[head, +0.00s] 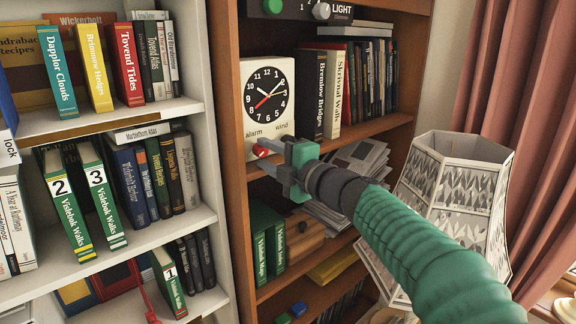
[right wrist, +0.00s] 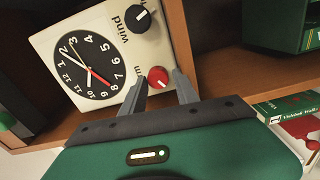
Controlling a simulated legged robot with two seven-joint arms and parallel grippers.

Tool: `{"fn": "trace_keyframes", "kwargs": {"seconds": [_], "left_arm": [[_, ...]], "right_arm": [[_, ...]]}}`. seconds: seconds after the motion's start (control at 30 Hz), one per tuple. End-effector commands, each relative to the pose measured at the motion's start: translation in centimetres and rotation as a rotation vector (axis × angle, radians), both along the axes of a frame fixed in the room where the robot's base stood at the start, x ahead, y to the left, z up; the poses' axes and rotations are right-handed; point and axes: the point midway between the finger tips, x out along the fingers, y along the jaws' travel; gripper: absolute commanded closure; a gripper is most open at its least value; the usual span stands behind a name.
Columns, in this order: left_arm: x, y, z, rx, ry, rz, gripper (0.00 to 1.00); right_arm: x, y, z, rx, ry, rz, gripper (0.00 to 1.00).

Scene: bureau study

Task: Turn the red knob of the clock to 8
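The white clock (head: 247,75) stands on a shelf of the brown bookcase, with a black dial and a red hand pointing to the lower left, around 7 to 8. Its red knob (head: 261,151) is at the lower left, by the word "alarm". My right gripper (head: 267,156) is in front of it. In the right wrist view, the open fingers (right wrist: 159,80) lie on either side of the red knob (right wrist: 158,77), with gaps beside it; contact is not visible. The black "wind" knob (right wrist: 137,18) is beside it there; my gripper hides it in the head view. My left gripper is not in view.
Upright books (head: 320,92) stand just right of the clock. Green books (head: 267,240) stand on the shelf below. A patterned lampshade (head: 455,185) is close to my right forearm. A white bookcase (head: 200,107) full of books is at left.

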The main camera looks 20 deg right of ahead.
Motion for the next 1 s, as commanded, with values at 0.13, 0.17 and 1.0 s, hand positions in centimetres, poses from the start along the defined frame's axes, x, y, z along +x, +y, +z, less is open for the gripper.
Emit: {"fn": "trace_keyframes", "kwargs": {"seconds": [0.13, 0.17, 1.0], "left_arm": [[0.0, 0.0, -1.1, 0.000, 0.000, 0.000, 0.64], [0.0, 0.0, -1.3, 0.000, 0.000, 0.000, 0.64], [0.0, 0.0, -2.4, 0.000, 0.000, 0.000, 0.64]], "right_arm": [[-3.4, -1.6, -0.6, -0.002, 0.003, -0.008, 0.50], [-4.3, -1.9, -0.6, -0.002, 0.003, -0.009, 0.50], [-14.6, -5.6, -0.3, 0.000, 0.003, -0.004, 0.50]]}}
